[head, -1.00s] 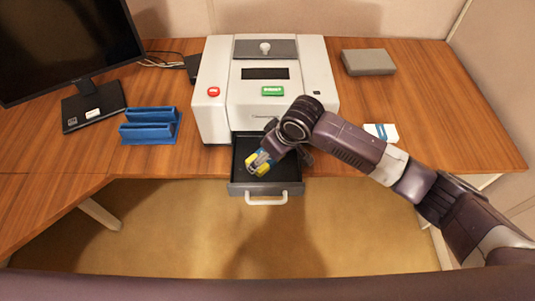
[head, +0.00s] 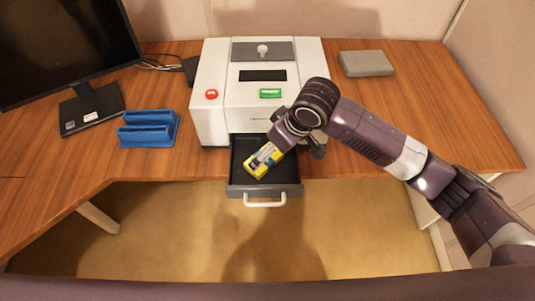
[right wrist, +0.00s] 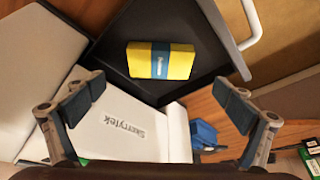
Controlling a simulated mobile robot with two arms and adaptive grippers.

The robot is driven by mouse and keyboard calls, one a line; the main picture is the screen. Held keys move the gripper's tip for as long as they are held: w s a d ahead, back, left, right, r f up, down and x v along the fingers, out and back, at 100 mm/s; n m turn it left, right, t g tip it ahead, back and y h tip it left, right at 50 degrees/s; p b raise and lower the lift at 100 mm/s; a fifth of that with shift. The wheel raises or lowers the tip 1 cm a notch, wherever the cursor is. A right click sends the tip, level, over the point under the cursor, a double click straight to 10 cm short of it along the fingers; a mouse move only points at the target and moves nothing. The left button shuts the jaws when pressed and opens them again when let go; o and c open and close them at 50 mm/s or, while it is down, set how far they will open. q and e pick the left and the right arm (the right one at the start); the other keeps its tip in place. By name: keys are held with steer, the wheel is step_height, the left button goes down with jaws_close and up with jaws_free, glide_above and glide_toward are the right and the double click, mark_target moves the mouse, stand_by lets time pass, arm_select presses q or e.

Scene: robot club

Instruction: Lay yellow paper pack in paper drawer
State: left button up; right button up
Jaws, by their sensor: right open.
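The yellow paper pack (head: 258,167) has a blue band around it. It lies in the dark paper drawer (head: 264,190), which is pulled out below the white printer (head: 225,105). The right wrist view shows the pack (right wrist: 161,60) flat on the drawer floor (right wrist: 207,40), near one corner and apart from my fingers. My right gripper (head: 290,147) is over the drawer and partly covers the pack in the head view. Its two fingers (right wrist: 158,90) are spread wide with nothing between them. My left gripper is not in view.
A blue holder (head: 148,130) and a monitor (head: 65,45) stand left of the printer. A grey box (head: 366,63) lies at the back right. The drawer's white handle (head: 265,201) juts past the desk edge. The desk right of my arm is clear.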

steer(key=v, duration=0.5)
stand_by(0.5)
